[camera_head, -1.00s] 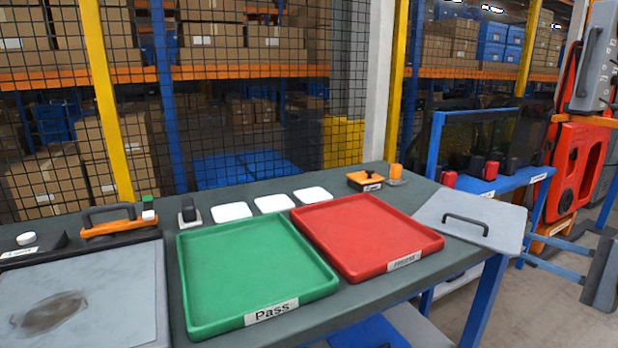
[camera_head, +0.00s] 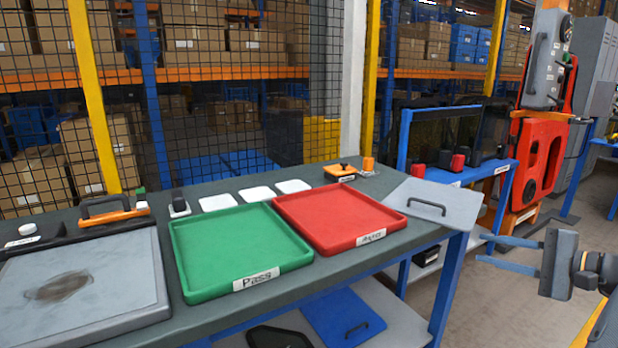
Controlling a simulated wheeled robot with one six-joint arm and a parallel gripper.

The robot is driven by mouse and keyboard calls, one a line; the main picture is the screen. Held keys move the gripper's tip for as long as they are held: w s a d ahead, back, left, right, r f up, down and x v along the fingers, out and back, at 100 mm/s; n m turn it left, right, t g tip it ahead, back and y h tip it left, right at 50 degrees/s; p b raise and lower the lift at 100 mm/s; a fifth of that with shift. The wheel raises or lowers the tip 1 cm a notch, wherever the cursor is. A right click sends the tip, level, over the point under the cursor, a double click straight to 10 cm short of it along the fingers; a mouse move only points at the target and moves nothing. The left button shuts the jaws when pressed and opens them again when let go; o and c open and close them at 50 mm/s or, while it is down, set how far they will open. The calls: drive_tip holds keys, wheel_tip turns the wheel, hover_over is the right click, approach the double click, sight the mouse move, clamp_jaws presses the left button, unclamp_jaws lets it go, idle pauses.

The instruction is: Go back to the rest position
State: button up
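My gripper (camera_head: 482,250) is at the right of the head view, to the right of the workbench and over the floor. Its two blue fingers point left and stand apart, with nothing between them. The workbench (camera_head: 390,262) has a dark top and blue legs. On it lie an empty green tray (camera_head: 240,245) labelled Pass and an empty red tray (camera_head: 335,215) whose label is too blurred to read. A grey plate with a handle (camera_head: 435,203) lies at the bench's right end, apart from my gripper.
A blue-framed stand (camera_head: 405,150) and a red door panel (camera_head: 537,160) stand behind my gripper. A grey board with a dark smudge (camera_head: 80,285) lies at the bench's left. A lower shelf (camera_head: 385,305) runs under the bench. Bare floor (camera_head: 490,310) shows around the gripper.

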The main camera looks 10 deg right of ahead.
drive_tip(key=s+a+f+n+g+y+p, duration=0.1)
drive_tip(key=s+a+n+g, duration=0.2)
drive_tip(key=a, duration=0.6)
drive_tip(key=a+f+n+g+y+p, duration=0.1)
drive_tip(key=a+n+g, duration=0.1)
drive_tip(key=a+g, duration=0.5)
drive_tip(key=s+a+n+g+h+p, duration=0.3)
drive_tip(key=s+a+n+h, duration=0.6)
drive_tip(key=a+n, duration=0.2)
drive_tip(key=shift+s+a+r+n+h+p, duration=0.15)
drive_tip(key=shift+s+a+n+h+p, duration=0.2)
drive_tip(key=shift+a, duration=0.4)
drive_tip(key=shift+w+a, duration=0.1)
